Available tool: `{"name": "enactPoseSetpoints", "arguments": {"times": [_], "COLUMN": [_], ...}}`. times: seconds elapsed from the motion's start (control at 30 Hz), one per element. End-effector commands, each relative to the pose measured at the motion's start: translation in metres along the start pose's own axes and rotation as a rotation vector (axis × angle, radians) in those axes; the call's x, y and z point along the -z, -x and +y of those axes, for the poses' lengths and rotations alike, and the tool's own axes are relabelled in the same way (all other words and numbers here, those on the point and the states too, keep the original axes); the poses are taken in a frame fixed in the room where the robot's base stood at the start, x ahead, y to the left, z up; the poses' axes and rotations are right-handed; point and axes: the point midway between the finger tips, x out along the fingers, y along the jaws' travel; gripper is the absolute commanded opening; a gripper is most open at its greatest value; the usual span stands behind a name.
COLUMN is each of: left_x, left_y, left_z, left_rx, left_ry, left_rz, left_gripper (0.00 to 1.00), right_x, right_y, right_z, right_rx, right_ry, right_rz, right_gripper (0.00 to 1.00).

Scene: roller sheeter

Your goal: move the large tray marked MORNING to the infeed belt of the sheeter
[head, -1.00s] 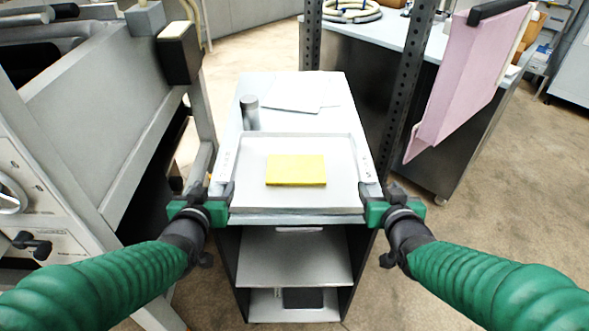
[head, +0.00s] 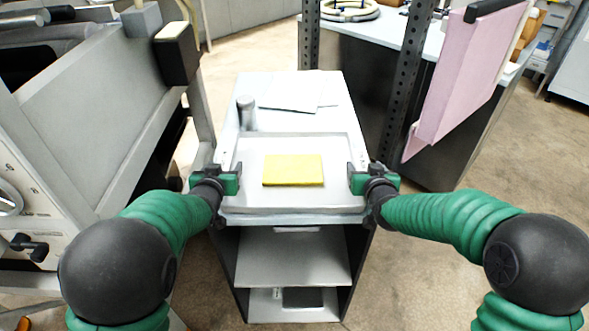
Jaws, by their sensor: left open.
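A large pale tray (head: 295,145) with a raised rim lies flat on top of the cart. No MORNING marking can be read on it. A flat yellow block (head: 293,170) lies inside the tray. My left gripper (head: 232,178) is open at the tray's left side, over the rim. My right gripper (head: 357,178) is at the right side, over the rim; its jaw gap cannot be made out. I cannot tell whether either touches the tray. No infeed belt can be clearly identified.
The shelved cart (head: 293,255) bears white sheets (head: 290,95) and a grey cylinder (head: 247,113) behind the tray. A large grey machine (head: 90,110) stands close on the left. A dark perforated post (head: 402,90) and a hanging pink panel (head: 462,80) are on the right.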

Motion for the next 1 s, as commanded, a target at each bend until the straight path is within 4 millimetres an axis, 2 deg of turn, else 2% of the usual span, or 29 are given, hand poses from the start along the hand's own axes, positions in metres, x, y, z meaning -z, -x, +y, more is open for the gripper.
{"name": "enactPoseSetpoints", "arguments": {"times": [0.1,0.57,1.0], "left_x": [-0.0004,-0.0002,0.0025], "left_y": [-0.0001,0.0002,0.0005], "left_z": [-0.0010,0.0002,0.0007], "left_rx": [0.001,0.001,-0.001], "left_ry": [0.001,-0.001,-0.002], "left_rz": [0.000,0.000,0.005], "left_gripper": [0.60,0.00,0.00], "right_x": [-0.0002,-0.0004,0.0012], "right_y": [0.0000,0.0002,0.0003], "right_z": [-0.0017,-0.0002,0.0004], "right_rx": [0.002,0.002,0.000], "right_ry": [0.001,-0.001,-0.002], "right_rz": [-0.001,-0.001,0.002], "right_gripper": [0.60,0.00,0.00]}}
